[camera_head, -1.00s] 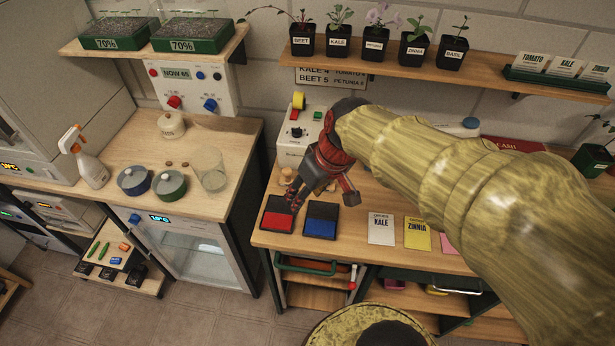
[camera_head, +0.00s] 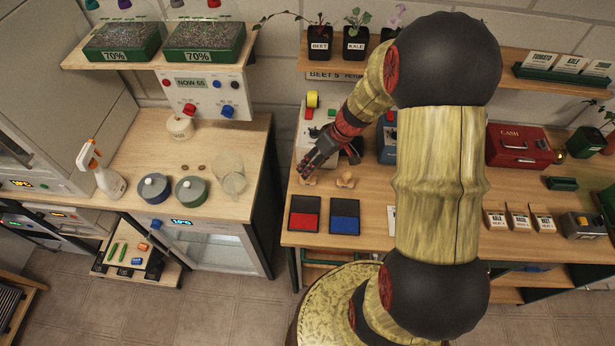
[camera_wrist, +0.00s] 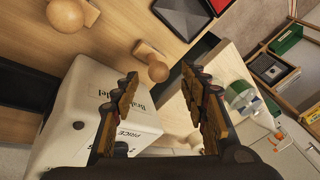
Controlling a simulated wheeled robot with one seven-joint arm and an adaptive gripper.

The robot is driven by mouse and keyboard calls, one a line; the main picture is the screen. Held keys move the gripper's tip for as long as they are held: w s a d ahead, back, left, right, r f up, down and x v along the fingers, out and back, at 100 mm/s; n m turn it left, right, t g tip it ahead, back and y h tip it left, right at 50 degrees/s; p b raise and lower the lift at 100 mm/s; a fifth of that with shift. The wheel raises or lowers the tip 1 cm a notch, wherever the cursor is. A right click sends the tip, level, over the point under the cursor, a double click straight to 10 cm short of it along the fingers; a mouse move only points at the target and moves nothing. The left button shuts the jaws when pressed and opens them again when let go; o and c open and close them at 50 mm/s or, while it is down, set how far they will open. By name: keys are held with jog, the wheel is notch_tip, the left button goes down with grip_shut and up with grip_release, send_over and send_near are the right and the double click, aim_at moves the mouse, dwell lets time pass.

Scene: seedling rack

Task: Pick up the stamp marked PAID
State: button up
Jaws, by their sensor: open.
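Two wooden-handled stamps stand near the back left of the right-hand workbench, a left stamp (camera_head: 308,179) and a right stamp (camera_head: 346,181). Their round knobs also show in the wrist view, one nearer the middle (camera_wrist: 151,62) and one at the upper left (camera_wrist: 68,14). No marking is readable, so I cannot tell which says PAID. My gripper (camera_head: 305,171) is just above or behind the left stamp. In the wrist view my gripper (camera_wrist: 163,90) has its fingers apart, with nothing held between them; the nearer knob lies beyond the fingertips.
A white labelled device (camera_wrist: 72,125) is close to the left finger in the wrist view. A red ink pad (camera_head: 305,221) and a blue ink pad (camera_head: 345,223) lie in front of the stamps. A gap separates the benches. A red cash box (camera_head: 518,147) stands to the right.

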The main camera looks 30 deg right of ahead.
jog(key=x, duration=0.4)
jog(key=shift+f, duration=0.35)
jog(key=shift+c, duration=0.5)
grip_shut()
